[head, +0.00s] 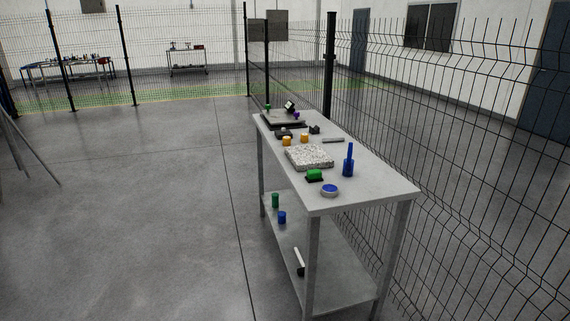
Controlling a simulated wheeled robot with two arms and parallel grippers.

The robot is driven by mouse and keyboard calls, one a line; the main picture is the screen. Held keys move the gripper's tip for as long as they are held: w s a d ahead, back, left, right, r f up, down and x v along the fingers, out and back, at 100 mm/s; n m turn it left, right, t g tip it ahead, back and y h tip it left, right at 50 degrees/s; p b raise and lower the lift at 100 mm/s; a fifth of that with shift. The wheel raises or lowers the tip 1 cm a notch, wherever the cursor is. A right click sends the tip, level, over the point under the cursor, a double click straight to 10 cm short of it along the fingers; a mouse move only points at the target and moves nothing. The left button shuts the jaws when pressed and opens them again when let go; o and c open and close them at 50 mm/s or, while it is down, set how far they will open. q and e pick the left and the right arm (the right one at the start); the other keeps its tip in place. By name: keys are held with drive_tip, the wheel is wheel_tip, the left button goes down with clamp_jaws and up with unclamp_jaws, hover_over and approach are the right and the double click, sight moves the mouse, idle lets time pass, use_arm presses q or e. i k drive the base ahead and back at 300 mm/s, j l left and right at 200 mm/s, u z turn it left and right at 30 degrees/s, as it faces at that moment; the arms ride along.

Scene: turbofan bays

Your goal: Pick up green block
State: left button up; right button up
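A small green block (314,175) with a dark base sits on the top of the grey table (377,188), near its front left edge. It lies just in front of a speckled granite slab (309,157) and behind a round blue-rimmed dish (330,190). Neither of my grippers shows in the head view.
A blue upright tool (348,163) stands right of the block. Orange pieces (287,141), dark parts and a black plate (283,119) are farther back. The lower shelf (325,266) holds green and blue cylinders. Wire fence (450,150) runs along the right; floor (150,220) at left is clear.

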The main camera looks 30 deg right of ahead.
sight(315, 176)
drive_tip(key=i+j+z, duration=0.1)
drive_tip(key=i+z, duration=0.25)
drive_tip(key=i+j+z, duration=0.2)
drive_tip(key=i+z, duration=0.15)
drive_tip(key=i, duration=0.2)
drive_tip(key=i+j+z, duration=0.3)
drive_tip(key=i+j, duration=0.05)
drive_tip(key=i, duration=0.05)
